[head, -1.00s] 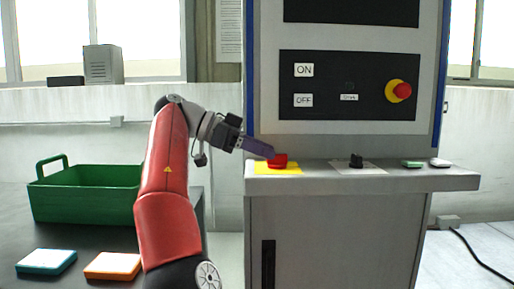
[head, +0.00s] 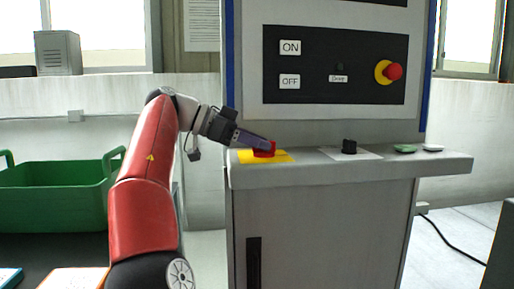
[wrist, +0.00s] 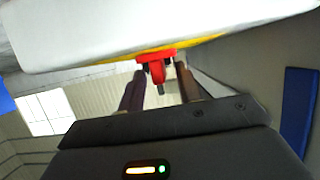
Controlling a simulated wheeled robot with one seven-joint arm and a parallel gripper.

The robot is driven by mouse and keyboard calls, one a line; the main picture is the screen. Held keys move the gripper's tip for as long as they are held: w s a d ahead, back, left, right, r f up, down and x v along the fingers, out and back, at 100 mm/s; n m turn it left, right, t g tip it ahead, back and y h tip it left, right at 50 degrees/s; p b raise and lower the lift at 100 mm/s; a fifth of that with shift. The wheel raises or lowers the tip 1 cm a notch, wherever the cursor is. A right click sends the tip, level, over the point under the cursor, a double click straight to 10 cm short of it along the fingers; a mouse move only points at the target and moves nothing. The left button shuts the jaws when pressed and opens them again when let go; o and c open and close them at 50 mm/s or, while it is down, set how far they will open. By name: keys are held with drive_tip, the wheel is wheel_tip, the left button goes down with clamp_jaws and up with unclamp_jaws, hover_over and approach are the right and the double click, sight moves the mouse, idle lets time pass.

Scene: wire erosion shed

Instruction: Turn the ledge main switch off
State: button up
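The ledge main switch (head: 264,153) is a red handle on a yellow plate (head: 282,158) at the left end of the grey ledge (head: 350,172). My gripper (head: 267,143) reaches it from the left, its fingers overlapping the red handle in the head view. In the wrist view the red switch (wrist: 157,69) shows between the two fingers of my gripper (wrist: 160,72), with gaps beside its narrow lower part. The fingers are apart; contact with the handle cannot be told. The fingers partly hide the switch in the head view, so its exact angle is unclear.
A black knob (head: 349,147) and green and white buttons (head: 404,149) sit further right on the ledge. The upright panel above has ON and OFF labels (head: 290,81) and a red emergency button (head: 393,72). A green crate (head: 55,208) stands at left.

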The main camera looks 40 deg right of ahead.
drive_tip(key=shift+d, duration=0.15)
clamp_jaws()
